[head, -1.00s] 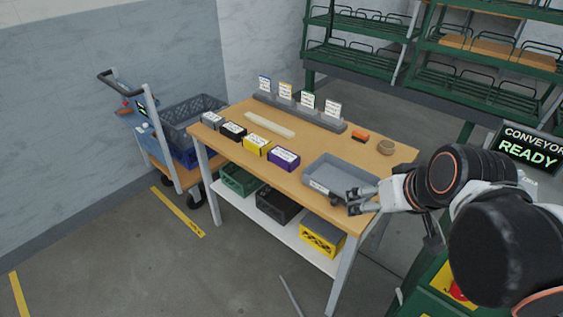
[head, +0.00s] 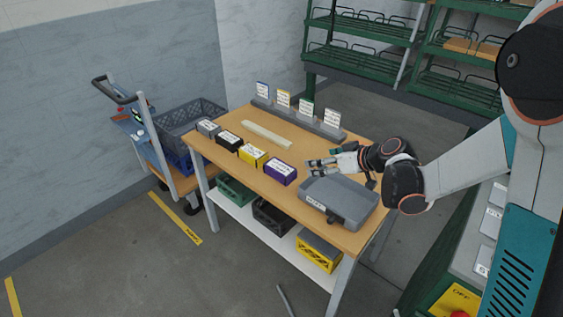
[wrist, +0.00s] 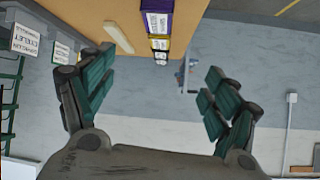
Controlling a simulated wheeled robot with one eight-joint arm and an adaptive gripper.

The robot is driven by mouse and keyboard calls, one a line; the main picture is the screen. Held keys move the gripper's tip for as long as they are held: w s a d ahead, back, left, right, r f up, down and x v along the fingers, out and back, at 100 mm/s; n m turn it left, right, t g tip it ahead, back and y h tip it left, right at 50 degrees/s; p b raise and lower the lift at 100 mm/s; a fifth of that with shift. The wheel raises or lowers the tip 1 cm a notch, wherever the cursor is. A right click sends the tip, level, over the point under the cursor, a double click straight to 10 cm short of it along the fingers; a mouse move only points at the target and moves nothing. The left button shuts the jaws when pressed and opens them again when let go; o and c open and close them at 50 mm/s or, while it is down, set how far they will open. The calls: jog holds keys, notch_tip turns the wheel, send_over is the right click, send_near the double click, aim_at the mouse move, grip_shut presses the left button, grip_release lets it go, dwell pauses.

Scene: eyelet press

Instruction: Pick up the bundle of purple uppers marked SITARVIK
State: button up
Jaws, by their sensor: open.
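The purple bundle (head: 280,173) with a white label stands on the table, last in a row at the right end, next to the yellow bundle. Its label is too small to read in the head view. In the wrist view the purple bundle (wrist: 159,19) shows at the top middle, with its white label facing the camera. My gripper (head: 311,167) is open and empty, just right of the purple bundle and apart from it. In the wrist view its teal-padded fingers (wrist: 158,97) are spread wide, with nothing between them.
Yellow (head: 253,156), black (head: 229,141) and grey (head: 209,129) bundles continue the row leftward. A pale strip (head: 267,135) and a card rack (head: 328,134) lie behind. A cart (head: 172,166) stands left.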

jog(key=w+f, duration=0.1)
jog(key=f, duration=0.2)
jog(key=w+a+f+n+y, duration=0.1)
jog(key=w+f, duration=0.1)
jog(key=f, duration=0.1)
jog(key=w+a+f+n+y, duration=0.1)
jog(key=f, duration=0.2)
jog(key=shift+w+f+t+p, duration=0.1)
jog(key=shift+w+t+p, duration=0.15)
jog(key=shift+t+p, duration=0.05)
jog(key=b, duration=0.2)
send_near(283, 168)
jog(key=shift+w+a+f+y, duration=0.3)
jog(key=shift+w+a+f, duration=0.45)
jog(key=shift+a, duration=0.2)
jog(key=shift+b+x, duration=1.5)
jog(key=shift+x, duration=1.2)
jog(key=shift+r, duration=0.1)
jog(key=c, duration=1.4)
